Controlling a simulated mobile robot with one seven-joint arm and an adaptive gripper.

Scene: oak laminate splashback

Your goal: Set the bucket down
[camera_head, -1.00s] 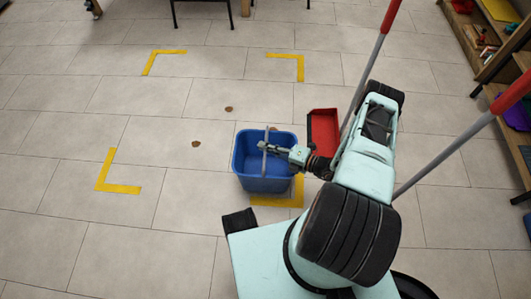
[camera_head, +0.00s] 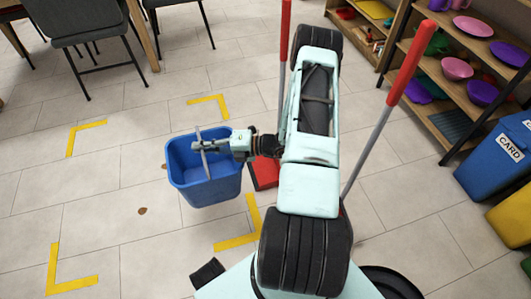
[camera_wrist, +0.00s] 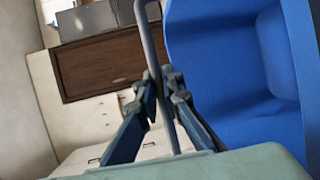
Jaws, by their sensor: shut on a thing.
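A blue bucket (camera_head: 207,186) hangs upright by its grey handle from my gripper (camera_head: 207,146), inside the yellow floor markings near their right side as seen from the head. My gripper is shut on the handle, a grey bar that runs between the fingers in the wrist view (camera_wrist: 165,88). The bucket's blue wall (camera_wrist: 220,70) fills the right of that view. The bucket's base seems to be above the floor, but the gap is hard to judge.
Yellow corner marks (camera_head: 72,284) outline a square on the tiled floor. A brown spot (camera_head: 143,211) lies inside it. A red dustpan (camera_head: 264,175) is just right of the bucket. Chairs (camera_head: 88,40) stand at the back left; shelves (camera_head: 450,100) and a blue card bin (camera_head: 495,160) at right.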

